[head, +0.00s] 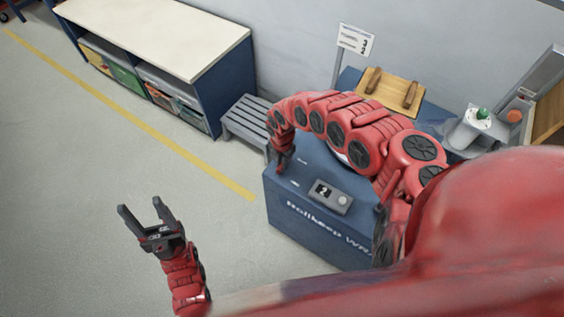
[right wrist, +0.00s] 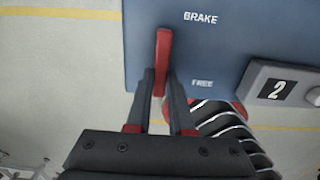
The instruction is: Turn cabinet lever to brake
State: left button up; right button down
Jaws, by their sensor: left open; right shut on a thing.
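The blue cabinet (head: 318,168) stands at the centre of the head view, below my arched right arm. In the right wrist view its blue panel (right wrist: 225,50) carries the word BRAKE above and FREE below. The red lever (right wrist: 163,50) is at the panel's left, its upper end near BRAKE's height and its lower part beside FREE's height. My right gripper (right wrist: 160,80) is shut on the lever's lower part; it shows small at the cabinet's far-left corner (head: 282,163) in the head view. My left gripper (head: 140,207) is open and empty over the floor.
A grey box with a display reading 2 (head: 329,197) sits on the cabinet. A grey slatted bench (head: 250,122) and a long workbench (head: 160,35) stand behind to the left. A sign (head: 355,40) and a wooden board (head: 390,93) are at the back. The left floor is clear.

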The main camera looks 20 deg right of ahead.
dwell(0.4)
jog(key=c, duration=0.8)
grip_release()
jog(key=shift+r, duration=0.1)
notch_tip(320, 180, up, 9)
jog(key=p, duration=0.2)
notch_tip(320, 180, up, 8)
jog(key=p, duration=0.5)
send_over(281, 164)
jog(key=shift+s+d+r, duration=0.1)
jog(key=shift+s+r, duration=0.05)
